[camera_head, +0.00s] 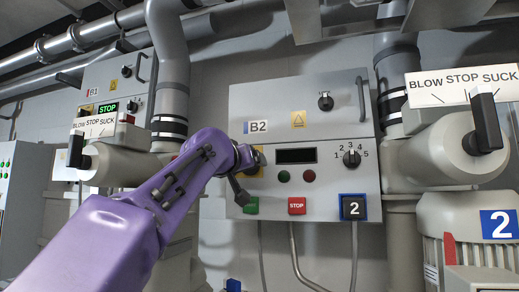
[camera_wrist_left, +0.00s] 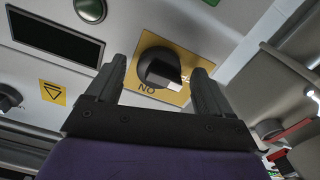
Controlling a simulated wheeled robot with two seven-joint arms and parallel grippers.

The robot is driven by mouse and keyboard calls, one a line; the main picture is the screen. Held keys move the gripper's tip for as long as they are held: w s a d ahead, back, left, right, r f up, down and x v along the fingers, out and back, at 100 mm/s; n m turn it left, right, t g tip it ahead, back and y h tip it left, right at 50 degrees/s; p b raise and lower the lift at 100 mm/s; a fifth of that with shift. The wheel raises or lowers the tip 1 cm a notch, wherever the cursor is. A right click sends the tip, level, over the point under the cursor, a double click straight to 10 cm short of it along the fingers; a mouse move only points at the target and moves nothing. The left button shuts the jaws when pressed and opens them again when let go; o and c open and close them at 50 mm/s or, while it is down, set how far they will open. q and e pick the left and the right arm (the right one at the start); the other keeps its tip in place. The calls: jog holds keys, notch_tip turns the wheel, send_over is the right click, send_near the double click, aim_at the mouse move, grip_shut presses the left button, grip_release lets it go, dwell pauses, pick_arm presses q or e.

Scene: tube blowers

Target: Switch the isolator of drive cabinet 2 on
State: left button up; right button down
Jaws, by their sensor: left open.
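Drive cabinet 2 (camera_head: 345,90) is the grey B2 cabinet in the middle of the head view. Its isolator is a black rotary knob (camera_wrist_left: 152,62) on a yellow plate (camera_wrist_left: 180,97), seen in the left wrist view. Lettering shows beside the knob, partly covered; I cannot tell which position the knob is set to. In the head view my purple left arm hides most of the isolator, leaving a bit of yellow plate (camera_head: 260,157). My left gripper (camera_wrist_left: 160,76) is open, with a finger on each side of the knob in the picture; contact is unclear. My right gripper is out of view.
The B2 cabinet also carries a dark display (camera_head: 296,156), a numbered dial (camera_head: 351,158), a red STOP button (camera_head: 297,206) and a blue 2 plate (camera_head: 353,207). Cabinet B1 (camera_head: 105,82) stands left. Blower levers (camera_head: 486,122) and large pipes flank the cabinet.

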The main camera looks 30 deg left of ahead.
pick_arm(q)
jog(key=shift+w+a, duration=0.15)
jog(key=shift+w, duration=0.3)
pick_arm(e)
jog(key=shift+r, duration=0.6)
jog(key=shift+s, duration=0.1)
pick_arm(q)
jog(key=shift+c, duration=0.3)
jog(key=c, duration=1)
jog(key=shift+o, duration=0.2)
